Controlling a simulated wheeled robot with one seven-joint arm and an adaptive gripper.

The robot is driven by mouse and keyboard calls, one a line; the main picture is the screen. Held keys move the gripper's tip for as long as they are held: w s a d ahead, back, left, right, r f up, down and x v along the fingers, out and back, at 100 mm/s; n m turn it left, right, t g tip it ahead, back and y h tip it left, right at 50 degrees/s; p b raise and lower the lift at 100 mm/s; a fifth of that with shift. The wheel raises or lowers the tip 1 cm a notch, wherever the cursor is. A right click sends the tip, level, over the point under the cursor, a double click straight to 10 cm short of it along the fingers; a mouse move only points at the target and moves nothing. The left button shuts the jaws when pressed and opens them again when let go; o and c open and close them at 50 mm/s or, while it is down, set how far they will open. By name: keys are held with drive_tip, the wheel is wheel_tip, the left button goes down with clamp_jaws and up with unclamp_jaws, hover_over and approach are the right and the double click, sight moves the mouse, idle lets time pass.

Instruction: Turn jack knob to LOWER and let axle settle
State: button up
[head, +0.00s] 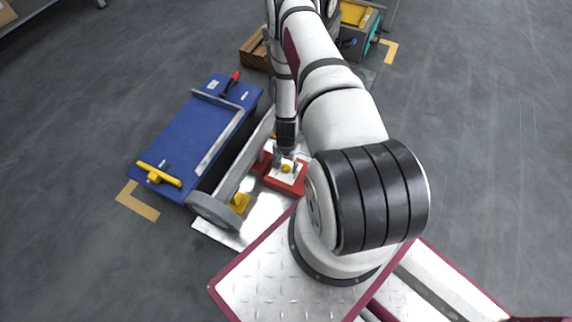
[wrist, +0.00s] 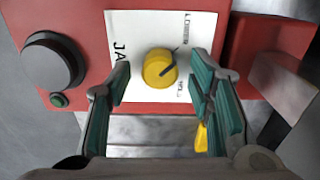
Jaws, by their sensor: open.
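The jack's red box (head: 272,182) stands on the floor plate below my gripper in the head view. Its yellow knob (wrist: 157,70) sits on a white label (wrist: 128,22) in the wrist view. A dark pointer mark on the knob slants up and right, toward the side lettering, whose upper word looks like LOWER; the exact alignment is unclear. My gripper (wrist: 161,76) is open, with teal-padded fingers to either side of the knob; contact cannot be told. The grey axle (head: 240,163) with a wheel (head: 214,212) lies beside the jack, left of it in the head view.
A blue chassis panel (head: 185,125) with a yellow handle (head: 158,175) and a red-tipped lever (head: 231,82) lies left of the axle. A black round part (wrist: 52,61) and small green button (wrist: 59,100) sit on the red box. Open floor lies further left.

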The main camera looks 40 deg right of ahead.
sight(286, 166)
wheel_tip(286, 166, up, 12)
idle(0.6)
idle(0.4)
